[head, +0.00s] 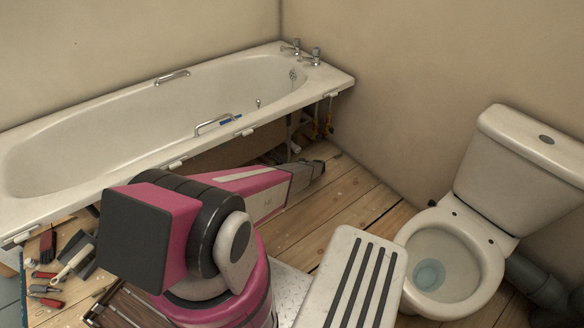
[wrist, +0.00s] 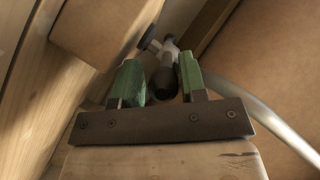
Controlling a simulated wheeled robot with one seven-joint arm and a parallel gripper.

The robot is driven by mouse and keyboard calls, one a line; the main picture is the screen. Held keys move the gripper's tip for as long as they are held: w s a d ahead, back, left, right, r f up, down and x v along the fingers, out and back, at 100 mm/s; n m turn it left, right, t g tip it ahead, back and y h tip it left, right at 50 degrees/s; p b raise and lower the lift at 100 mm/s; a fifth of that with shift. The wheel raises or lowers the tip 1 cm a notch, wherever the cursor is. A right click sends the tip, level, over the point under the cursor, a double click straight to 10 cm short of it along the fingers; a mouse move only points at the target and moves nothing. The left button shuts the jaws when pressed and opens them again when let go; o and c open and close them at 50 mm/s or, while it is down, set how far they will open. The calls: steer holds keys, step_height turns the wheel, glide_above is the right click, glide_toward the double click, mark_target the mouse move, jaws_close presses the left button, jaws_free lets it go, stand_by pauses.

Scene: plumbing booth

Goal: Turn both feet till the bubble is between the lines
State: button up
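The white bath (head: 110,130) stands along the left wall, its underside open at the near side. A small blue level (head: 231,119) lies on its near rim by the grab handle; its bubble is too small to read. My gripper (head: 318,168) is low by the floorboards under the tap end of the bath. In the wrist view its two green fingers (wrist: 161,82) stand apart. A dark cylindrical piece (wrist: 165,82), apparently a bath foot, shows between them, with a narrow gap at the left finger. I see no clear grip on it. The other foot is not clearly seen.
A pale curved pipe (wrist: 262,128) runs right of the fingers. Pipes with orange-yellow valves (head: 328,124) hang under the tap end. The toilet (head: 450,255) and a striped white step (head: 350,280) stand right. Tools (head: 48,290) lie at lower left. Bare floorboards (head: 345,200) are clear between.

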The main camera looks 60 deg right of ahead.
steer(key=shift+r, duration=0.1)
steer(key=v, duration=1)
steer(key=shift+s, duration=0.4)
steer(key=shift+s, duration=0.1)
